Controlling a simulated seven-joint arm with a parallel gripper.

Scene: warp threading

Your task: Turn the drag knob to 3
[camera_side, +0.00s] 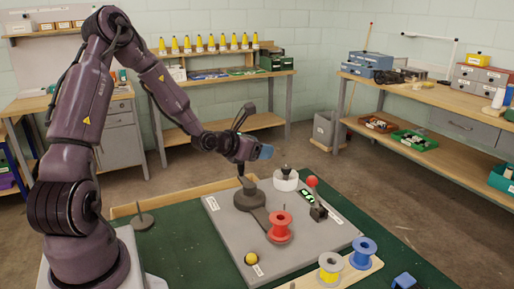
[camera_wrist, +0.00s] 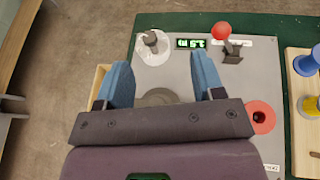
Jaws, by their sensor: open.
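The drag knob (camera_side: 286,173) is a dark handle on a round white dial plate (camera_side: 286,185) at the far side of the grey board (camera_side: 225,225). In the wrist view, the knob (camera_wrist: 152,41) stands ahead of my fingers, slightly left of the middle. A small green-lit display (camera_side: 307,197) is beside the dial; its digits (camera_wrist: 191,43) look upside down in the wrist view, and I cannot read them surely. My gripper (camera_side: 266,152) has blue fingers and hangs above the board, apart from the knob. In the wrist view the gripper (camera_wrist: 160,62) is open and empty.
A red-ball lever (camera_side: 312,182) stands near the display. A dark round base with an arm (camera_side: 249,198) and a red spool (camera_side: 280,228) are on the board. A yellow ball (camera_side: 251,258) is at the front. Yellow (camera_side: 330,268) and blue (camera_side: 363,252) spools stand on a wooden strip at right.

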